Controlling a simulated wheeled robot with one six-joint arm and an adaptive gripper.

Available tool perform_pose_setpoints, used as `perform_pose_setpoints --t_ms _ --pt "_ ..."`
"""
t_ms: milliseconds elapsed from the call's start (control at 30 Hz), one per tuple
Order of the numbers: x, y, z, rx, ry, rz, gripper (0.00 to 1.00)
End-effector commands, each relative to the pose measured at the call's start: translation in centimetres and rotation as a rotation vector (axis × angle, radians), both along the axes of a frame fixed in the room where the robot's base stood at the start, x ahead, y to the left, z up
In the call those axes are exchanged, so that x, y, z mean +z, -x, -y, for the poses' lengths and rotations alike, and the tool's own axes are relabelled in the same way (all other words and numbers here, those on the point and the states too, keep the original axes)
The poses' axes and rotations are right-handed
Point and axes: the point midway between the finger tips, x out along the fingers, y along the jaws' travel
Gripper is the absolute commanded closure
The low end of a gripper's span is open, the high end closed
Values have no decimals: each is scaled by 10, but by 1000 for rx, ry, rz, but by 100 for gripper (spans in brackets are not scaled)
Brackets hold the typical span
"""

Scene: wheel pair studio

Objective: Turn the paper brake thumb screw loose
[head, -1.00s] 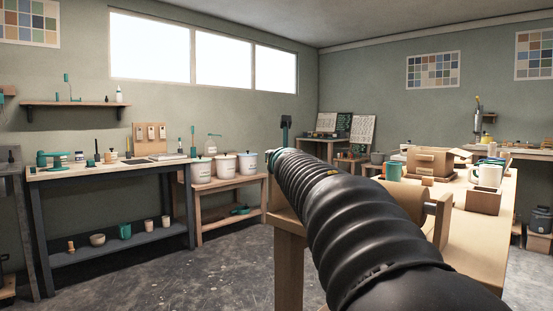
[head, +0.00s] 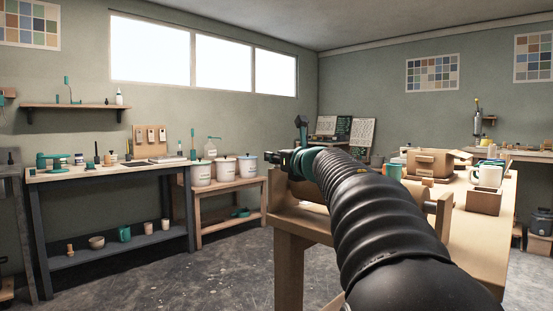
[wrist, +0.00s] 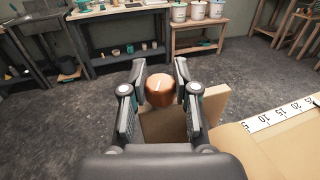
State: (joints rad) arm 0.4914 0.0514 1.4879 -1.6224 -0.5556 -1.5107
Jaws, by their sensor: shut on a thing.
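The paper brake thumb screw (wrist: 159,88) is a round copper-coloured knob with a pale line on its face, in the wrist view. My gripper (wrist: 158,82) has a finger on each side of it and is shut on it. The knob sits at the end of a tan wooden part (wrist: 165,125) at the table's edge. In the head view my gripper (head: 290,160) is at the near left end of the wooden table, partly behind my arm. The knob is hidden there.
The wooden table (head: 468,235) runs to the right, with a roll holder, a teal mug (head: 393,172), a white mug (head: 488,176) and a wooden drawer box (head: 430,163). A ruler strip (wrist: 275,114) lies along its edge. A dark workbench (head: 110,170) stands at left; the floor between is clear.

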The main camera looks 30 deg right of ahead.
Motion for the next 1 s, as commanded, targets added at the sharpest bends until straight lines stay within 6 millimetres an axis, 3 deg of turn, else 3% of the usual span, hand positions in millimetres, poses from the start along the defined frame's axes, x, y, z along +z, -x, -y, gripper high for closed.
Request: perform_pose_setpoints --t_ms 300,800,833,933,1000 --pt "2 0 1 102 0 3 100" --pt "2 0 0 119 0 3 100" --pt "2 0 0 119 0 3 68" --pt "2 0 0 119 0 3 45" --pt "2 0 0 118 0 2 45"
